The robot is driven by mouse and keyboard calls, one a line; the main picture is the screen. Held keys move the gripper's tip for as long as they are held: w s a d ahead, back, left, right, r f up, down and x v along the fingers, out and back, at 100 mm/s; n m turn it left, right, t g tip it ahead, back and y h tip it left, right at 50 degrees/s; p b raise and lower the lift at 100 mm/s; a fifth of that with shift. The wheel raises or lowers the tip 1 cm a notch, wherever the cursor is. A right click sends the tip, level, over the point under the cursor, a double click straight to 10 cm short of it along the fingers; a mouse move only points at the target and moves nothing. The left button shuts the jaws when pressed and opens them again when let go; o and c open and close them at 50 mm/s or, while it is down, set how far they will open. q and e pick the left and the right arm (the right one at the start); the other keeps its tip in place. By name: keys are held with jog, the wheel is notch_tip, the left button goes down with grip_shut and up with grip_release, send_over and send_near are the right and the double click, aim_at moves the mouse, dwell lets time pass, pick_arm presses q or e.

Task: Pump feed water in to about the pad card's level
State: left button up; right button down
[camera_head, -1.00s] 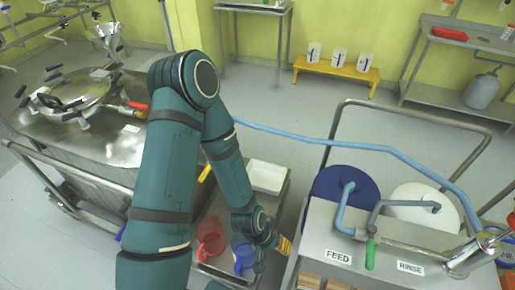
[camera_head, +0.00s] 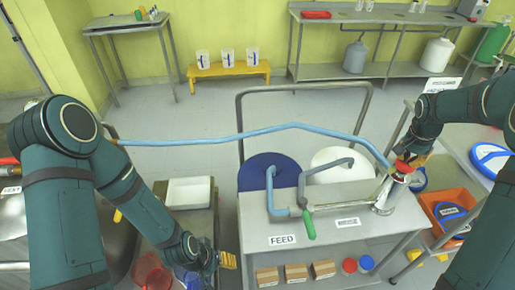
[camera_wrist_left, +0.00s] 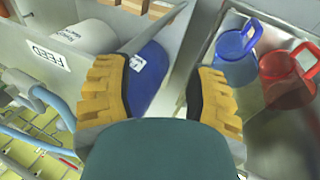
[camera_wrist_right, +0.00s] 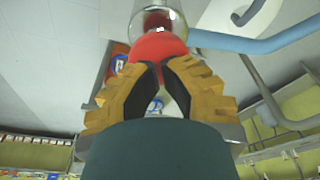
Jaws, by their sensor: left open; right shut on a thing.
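The blue feed drum (camera_head: 262,170) stands behind the steel cart top (camera_head: 350,240), left of a white drum (camera_head: 340,160). The top bears a FEED label (camera_head: 283,240) and a second label (camera_head: 347,222). Piping carries a green-handled lever (camera_head: 309,226) and leads to a metal pump (camera_head: 385,200). My right gripper (camera_head: 408,165) is shut on the pump's red knob, seen in the right wrist view (camera_wrist_right: 155,46). My left gripper (camera_head: 229,260) is open and empty left of the cart; its fingers also show in the left wrist view (camera_wrist_left: 160,92). No liquid level is visible.
A blue hose (camera_head: 240,136) crosses behind the cart. A white tray (camera_head: 189,192) and a red jug (camera_head: 150,270) stand at left, near a blue jug (camera_wrist_left: 232,50). An orange bin (camera_head: 447,213) stands at right. A yellow bench (camera_head: 228,72) holds three beakers at the back.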

aim_at(407, 161)
jog(key=shift+s+r+p, duration=0.1)
jog(key=shift+r+p, duration=0.3)
jog(key=shift+r, duration=0.1)
jog(key=w+d+p+v, duration=0.1)
jog(key=p+v, duration=0.5)
jog(key=v, duration=0.3)
jog(key=shift+d+r, duration=0.2)
jog(key=shift+d, duration=0.1)
jog(key=shift+w, duration=0.15)
